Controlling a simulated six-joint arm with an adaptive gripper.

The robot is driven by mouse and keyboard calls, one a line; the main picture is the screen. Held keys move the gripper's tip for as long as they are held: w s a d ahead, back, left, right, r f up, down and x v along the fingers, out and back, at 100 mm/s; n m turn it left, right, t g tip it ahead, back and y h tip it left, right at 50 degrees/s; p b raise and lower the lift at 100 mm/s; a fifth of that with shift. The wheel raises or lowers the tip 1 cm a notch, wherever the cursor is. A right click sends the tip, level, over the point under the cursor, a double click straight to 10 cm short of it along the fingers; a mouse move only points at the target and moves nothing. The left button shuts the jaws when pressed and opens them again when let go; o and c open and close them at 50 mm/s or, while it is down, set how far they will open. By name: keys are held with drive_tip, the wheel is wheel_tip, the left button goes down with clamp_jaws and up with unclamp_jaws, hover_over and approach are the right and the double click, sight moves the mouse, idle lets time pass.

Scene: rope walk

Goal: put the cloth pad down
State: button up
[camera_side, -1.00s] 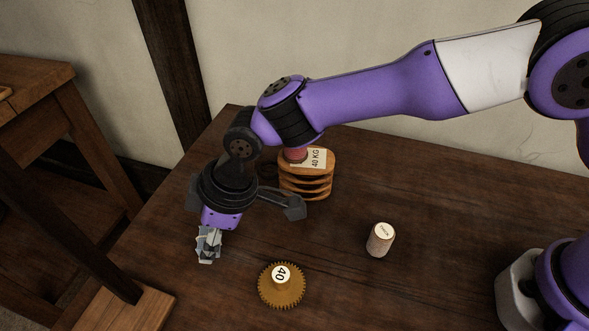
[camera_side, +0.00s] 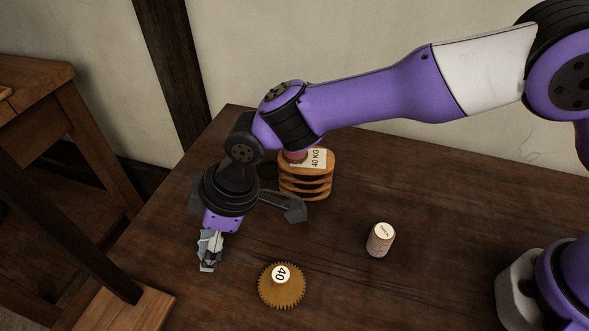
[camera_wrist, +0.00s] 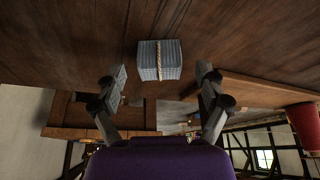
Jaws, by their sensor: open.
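The cloth pad (camera_wrist: 160,60) is a grey-blue folded block with a pale cord around its middle. In the wrist view it lies against the wooden table surface, just beyond my fingertips and between their lines. My gripper (camera_wrist: 162,76) is open, with a clear gap between each finger and the pad. In the side view my gripper (camera_side: 209,262) points down low over the left part of the table. The grey shapes at its tips there are too small to tell the pad from the fingers.
A brass toothed weight (camera_side: 282,290) marked 40 stands right of my gripper. A pale cylinder (camera_side: 380,240) stands farther right. An orange ribbed block (camera_side: 305,187) labelled 40 KG is behind. The table (camera_side: 330,250) is bare between them.

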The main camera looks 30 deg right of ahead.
drive_tip(key=v, duration=1.1)
drive_tip(key=w+d+r+m+t, duration=0.15)
drive_tip(key=d+r+m, duration=0.35)
drive_tip(key=d, duration=0.8)
drive_tip(key=s+d+m+t+h, duration=0.1)
drive_tip(key=s+d+m, duration=0.3)
drive_tip(key=d, duration=0.6)
drive_tip(key=s+d+m+t+h, duration=0.1)
drive_tip(key=s+d+m+h, duration=0.2)
drive_tip(key=s+d, duration=0.3)
drive_tip(key=d+r+m, duration=0.1)
drive_tip(key=d, duration=0.3)
drive_tip(key=shift+s+d+m, duration=0.2)
drive_tip(key=shift+s+m, duration=0.1)
drive_tip(key=shift+s, duration=0.1)
